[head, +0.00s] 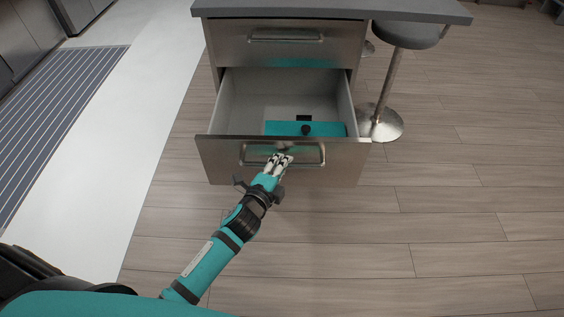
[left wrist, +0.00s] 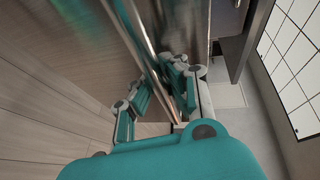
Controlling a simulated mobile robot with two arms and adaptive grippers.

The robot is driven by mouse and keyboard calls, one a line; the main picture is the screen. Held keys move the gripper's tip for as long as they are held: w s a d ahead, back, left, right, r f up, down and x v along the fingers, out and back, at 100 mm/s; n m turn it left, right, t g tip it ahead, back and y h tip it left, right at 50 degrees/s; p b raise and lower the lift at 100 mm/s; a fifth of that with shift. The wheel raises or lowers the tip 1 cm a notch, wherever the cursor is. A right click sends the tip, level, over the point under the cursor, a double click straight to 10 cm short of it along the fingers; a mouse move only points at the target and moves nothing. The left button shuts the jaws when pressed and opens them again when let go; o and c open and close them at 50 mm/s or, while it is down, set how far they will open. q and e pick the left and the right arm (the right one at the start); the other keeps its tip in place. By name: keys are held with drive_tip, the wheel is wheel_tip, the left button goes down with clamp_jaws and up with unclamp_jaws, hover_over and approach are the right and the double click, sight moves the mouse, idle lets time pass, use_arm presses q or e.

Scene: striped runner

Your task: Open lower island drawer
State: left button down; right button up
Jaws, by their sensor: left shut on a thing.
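The lower island drawer (head: 222,160) is pulled well out of the grey island, with its pale interior showing from above. Its metal bar handle (head: 323,154) runs across the front panel. My left gripper (head: 279,161) is shut on the handle, near its middle. In the left wrist view, the gripper (left wrist: 160,92) has its fingers on both sides of the shiny metal handle (left wrist: 140,45). The upper drawer (head: 230,43) above is closed. My right gripper is not in view.
A stool (head: 383,120) with a round metal base stands just right of the island. The wood floor in front is clear. A striped runner (head: 50,120) lies at the left.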

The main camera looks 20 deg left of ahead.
use_arm(q)
drive_tip(key=shift+a+f, duration=0.1)
drive_tip(key=shift+f, duration=0.05)
drive_tip(key=c, duration=1.6)
unclamp_jaws()
drive_tip(key=shift+o, duration=0.2)
drive_tip(key=v, duration=1.2)
